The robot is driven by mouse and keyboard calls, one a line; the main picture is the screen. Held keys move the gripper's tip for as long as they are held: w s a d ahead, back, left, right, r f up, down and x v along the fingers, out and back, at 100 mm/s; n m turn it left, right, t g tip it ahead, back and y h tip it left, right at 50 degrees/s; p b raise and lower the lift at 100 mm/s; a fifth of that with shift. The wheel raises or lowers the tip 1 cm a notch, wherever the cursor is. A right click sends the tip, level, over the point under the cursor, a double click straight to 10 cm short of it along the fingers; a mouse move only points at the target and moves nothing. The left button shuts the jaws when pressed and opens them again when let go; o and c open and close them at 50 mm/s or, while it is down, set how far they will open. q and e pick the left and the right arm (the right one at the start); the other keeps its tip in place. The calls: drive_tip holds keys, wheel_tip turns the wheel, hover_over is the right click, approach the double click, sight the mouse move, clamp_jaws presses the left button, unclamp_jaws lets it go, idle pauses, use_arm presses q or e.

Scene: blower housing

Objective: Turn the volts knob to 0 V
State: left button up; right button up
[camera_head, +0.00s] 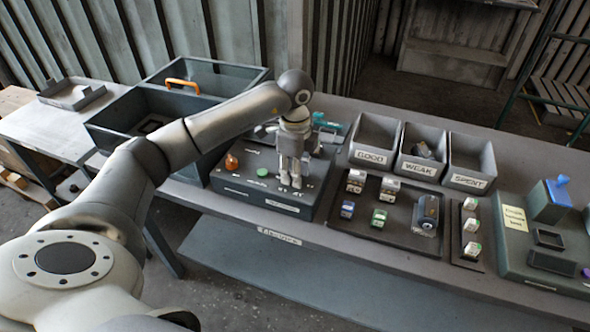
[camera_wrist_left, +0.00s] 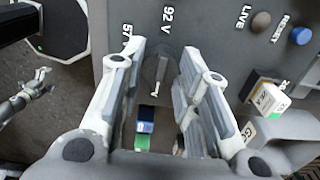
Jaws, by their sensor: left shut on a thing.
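My left gripper (camera_head: 290,182) reaches down over the dark control box (camera_head: 268,205) on the bench, fingers pointing at its top. In the left wrist view its two fingers (camera_wrist_left: 163,85) stand either side of a slim grey knob (camera_wrist_left: 161,68), and the gripper is shut on it. Printing "92 V" and a partly covered "57" lie beside the knob on the panel. The scale's other marks, including any 0, are hidden by the fingers. My right gripper (camera_wrist_left: 28,95) shows small at the left of the wrist view; whether it is open is unclear.
A grey crate (camera_head: 115,136) stands left.

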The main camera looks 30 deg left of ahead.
use_arm(q)
drive_tip(key=shift+r+n, duration=0.15)
drive_tip(key=shift+n, duration=0.25)
drive_tip(key=o, duration=1.1)
drive_tip(key=shift+c, duration=0.2)
wheel_tip(320, 180, up, 12)
idle(0.4)
